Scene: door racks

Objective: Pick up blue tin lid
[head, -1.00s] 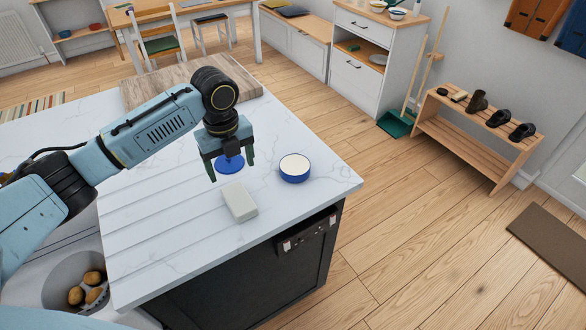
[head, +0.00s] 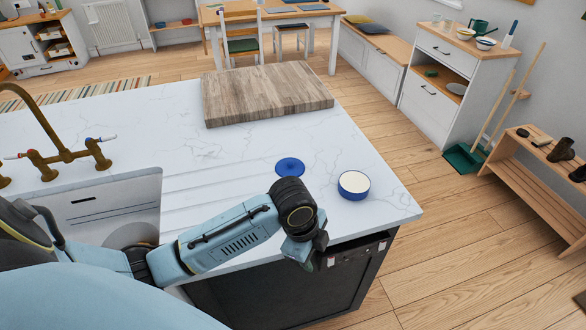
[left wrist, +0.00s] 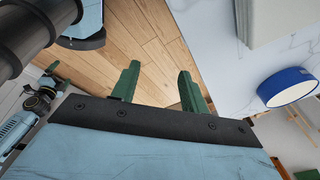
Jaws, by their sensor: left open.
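The blue tin lid (head: 290,167) lies flat on the white marble counter, left of the round tin (head: 354,185), which is blue-sided with a cream top. My left gripper (head: 316,258) is at the counter's front edge, nearer to me than the lid and apart from it. Its two green fingers (left wrist: 160,88) are apart, with only wooden floor showing between them in the left wrist view. The tin also shows there at the right (left wrist: 288,88); the lid does not. What seems to be my right gripper is small at the left (left wrist: 54,76); its jaw state is unclear.
A pale block (left wrist: 268,20) is near the fingers in the left wrist view; my arm hides it in the head view. A wooden board (head: 265,92) lies at the counter's back. A sink (head: 110,205) and brass tap (head: 62,152) are at left.

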